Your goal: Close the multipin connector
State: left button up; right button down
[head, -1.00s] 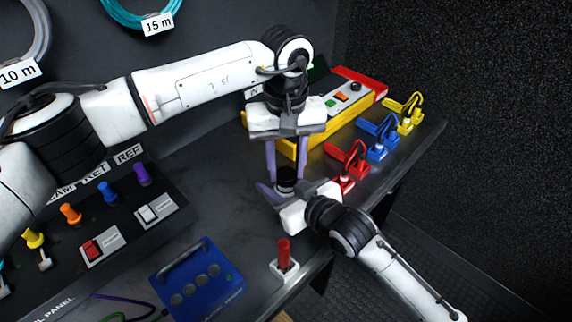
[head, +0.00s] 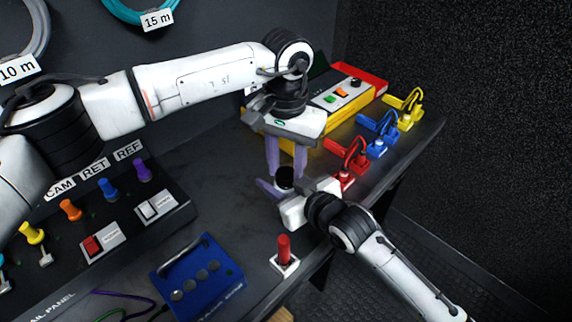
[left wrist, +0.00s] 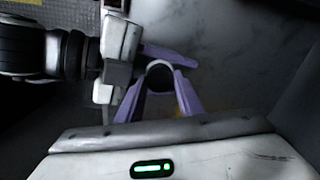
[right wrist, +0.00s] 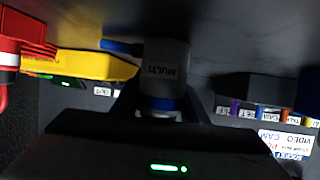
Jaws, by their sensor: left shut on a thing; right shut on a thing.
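The multipin connector is a short dark cylinder (head: 285,180) held upright between my two grippers in the head view. In the right wrist view, a grey body marked MULTI (right wrist: 165,65) shows with a blue ring (right wrist: 163,103) at one end. My left gripper (head: 286,168) comes from above, its purple fingers shut on the connector's upper end. My right gripper (head: 274,188) comes from the lower right and is shut on the connector from the side. In the left wrist view, the dark round end (left wrist: 160,74) sits between the fingertips. The joint between the parts is largely hidden.
A yellow and red case (head: 325,105) stands behind the grippers. Red (head: 350,158), blue (head: 380,135) and yellow (head: 405,110) cabled plugs line the right edge. A red-handled switch (head: 284,250) and a blue box (head: 200,283) stand in front. A connector panel (head: 115,220) is left.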

pick_arm(q)
jog(key=m, duration=0.2)
jog(key=shift+m, duration=0.4)
jog(key=o, duration=1)
jog(key=shift+s, duration=0.1)
jog(key=shift+d, duration=0.1)
jog(key=shift+r, duration=0.1)
jog(key=shift+r, duration=2.3)
jog(key=shift+f, duration=0.1)
